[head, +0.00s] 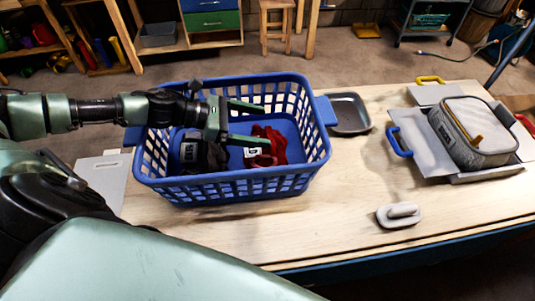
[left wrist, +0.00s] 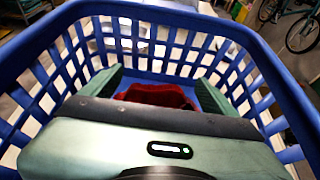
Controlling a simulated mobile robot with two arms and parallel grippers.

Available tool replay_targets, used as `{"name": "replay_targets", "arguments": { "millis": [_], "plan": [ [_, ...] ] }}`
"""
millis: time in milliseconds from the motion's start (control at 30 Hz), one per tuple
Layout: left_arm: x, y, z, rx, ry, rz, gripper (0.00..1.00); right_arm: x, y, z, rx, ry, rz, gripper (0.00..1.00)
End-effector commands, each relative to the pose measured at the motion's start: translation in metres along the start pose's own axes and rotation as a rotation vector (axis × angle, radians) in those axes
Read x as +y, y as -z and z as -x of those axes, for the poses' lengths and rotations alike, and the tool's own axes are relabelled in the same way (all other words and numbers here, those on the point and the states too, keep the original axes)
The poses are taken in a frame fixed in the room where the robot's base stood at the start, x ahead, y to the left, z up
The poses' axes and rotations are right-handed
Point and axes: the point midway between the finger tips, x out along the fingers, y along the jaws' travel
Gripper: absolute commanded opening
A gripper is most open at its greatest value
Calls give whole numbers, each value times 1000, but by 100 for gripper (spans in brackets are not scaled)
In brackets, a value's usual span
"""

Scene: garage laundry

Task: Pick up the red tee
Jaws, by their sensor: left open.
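The red tee (head: 268,150) lies crumpled inside the blue laundry basket (head: 240,187), towards its right side, with a small white label showing. My left gripper (head: 264,126) reaches into the basket from the left with its fingers apart, close to the tee. In the left wrist view the tee (left wrist: 155,95) shows between the two open fingers (left wrist: 159,77), partly hidden by the gripper body. I cannot tell whether the fingers touch it. A dark garment (head: 212,158) with a light label lies in the basket's left part, partly under the gripper. My right gripper is not in view.
The basket stands on a wooden table (head: 330,215). To its right are a dark tray (head: 349,113), a grey handled block (head: 398,214) and a grey lunch bag (head: 470,130) on a grey carrier with a blue handle. The table's front middle is clear.

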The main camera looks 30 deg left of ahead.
Motion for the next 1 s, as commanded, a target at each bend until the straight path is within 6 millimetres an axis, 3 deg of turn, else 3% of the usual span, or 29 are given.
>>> {"name": "replay_targets", "arguments": {
  "millis": [67,167,467,800,1000],
  "plan": [
    [0,13,-5,0,0,0,89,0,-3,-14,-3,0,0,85],
    [0,17,-8,-1,0,0,89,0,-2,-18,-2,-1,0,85],
    [0,13,-35,-4,1,1,89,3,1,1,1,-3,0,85],
    [-2,20,-80,-2,-1,1,89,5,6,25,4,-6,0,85],
    [-2,23,-85,0,-1,0,89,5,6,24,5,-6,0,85]
  ]
}}
